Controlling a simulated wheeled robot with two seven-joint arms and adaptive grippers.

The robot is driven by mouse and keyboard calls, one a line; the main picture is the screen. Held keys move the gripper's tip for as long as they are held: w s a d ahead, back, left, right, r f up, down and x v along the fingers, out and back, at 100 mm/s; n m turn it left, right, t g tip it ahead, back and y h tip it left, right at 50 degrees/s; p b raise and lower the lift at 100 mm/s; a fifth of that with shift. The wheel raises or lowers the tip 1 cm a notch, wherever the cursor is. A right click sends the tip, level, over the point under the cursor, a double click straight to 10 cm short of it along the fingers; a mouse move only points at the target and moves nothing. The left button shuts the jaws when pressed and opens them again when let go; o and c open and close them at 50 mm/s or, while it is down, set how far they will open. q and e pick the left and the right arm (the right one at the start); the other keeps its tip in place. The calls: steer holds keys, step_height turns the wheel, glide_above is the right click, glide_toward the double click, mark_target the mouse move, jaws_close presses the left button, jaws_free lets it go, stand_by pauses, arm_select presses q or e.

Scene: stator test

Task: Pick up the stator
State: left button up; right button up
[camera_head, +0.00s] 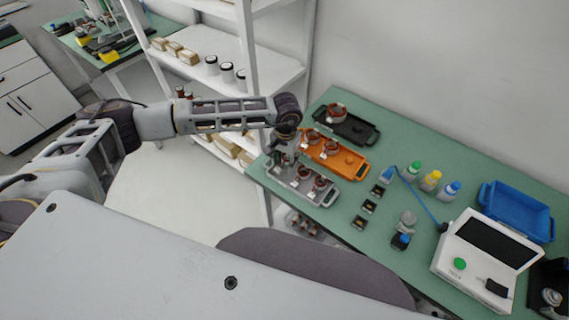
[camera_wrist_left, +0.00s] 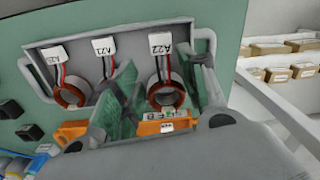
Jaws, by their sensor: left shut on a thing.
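The grey tray (camera_head: 297,191) at the table's left end holds copper-wound stators. It shows in the wrist view (camera_wrist_left: 135,36) with white tags on the stators' leads. My left gripper (camera_head: 282,160) points down over its left end. In the wrist view its green-padded fingers stand on either side of the stator tagged A22 (camera_wrist_left: 166,94), shut on it, still at the tray. A second stator (camera_wrist_left: 70,92) sits at the left, and the one tagged A21 is mostly hidden behind a finger. My right gripper is not in view.
An orange tray (camera_head: 350,166) with stators lies just behind the grey one, and a black tray (camera_head: 358,130) with a stator beyond it. Small dark parts (camera_head: 369,206), bottles (camera_head: 430,181), a white tester (camera_head: 485,255) and a blue tray (camera_head: 520,212) stand to the right. Shelves rise at the left.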

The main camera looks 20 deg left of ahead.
mark_target(284, 161)
arm_select(q)
step_height(284, 161, up, 6)
steer(key=shift+b, duration=0.55)
steer(key=shift+r, duration=0.7)
steer(key=shift+a, duration=0.1)
